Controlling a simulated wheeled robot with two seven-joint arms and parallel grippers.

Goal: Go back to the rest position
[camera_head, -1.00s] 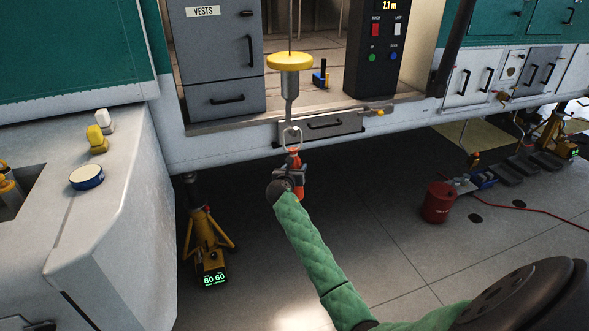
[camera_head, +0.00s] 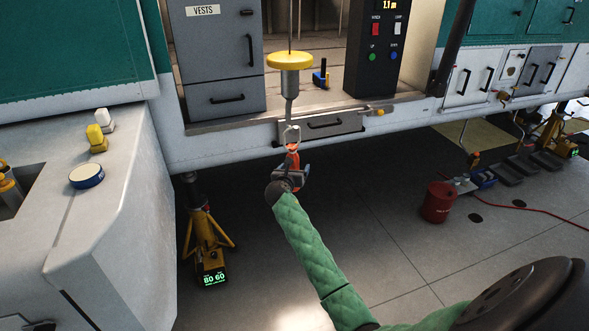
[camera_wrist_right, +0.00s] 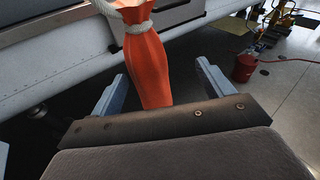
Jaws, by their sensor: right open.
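My right gripper (camera_head: 292,178) is at the end of my green-sleeved arm, below the hoist hook in the head view. In the right wrist view its two blue-grey fingers (camera_wrist_right: 162,72) stand wide apart, open. An orange strap-like piece (camera_wrist_right: 147,65) bound with pale rope hangs between or just beyond them, with a gap visible on both sides. In the head view the orange piece (camera_head: 292,154) hangs under the metal hook (camera_head: 292,134), and its lower part is mostly hidden by my gripper. My left gripper is not in view.
The yellow hoist cap (camera_head: 290,61) hangs before the open cabin door. A control box (camera_head: 377,45) stands right of it. A yellow jack (camera_head: 208,245) stands below left, a grey-white counter (camera_head: 125,190) at left, a red can (camera_head: 438,203) at right. The floor between is open.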

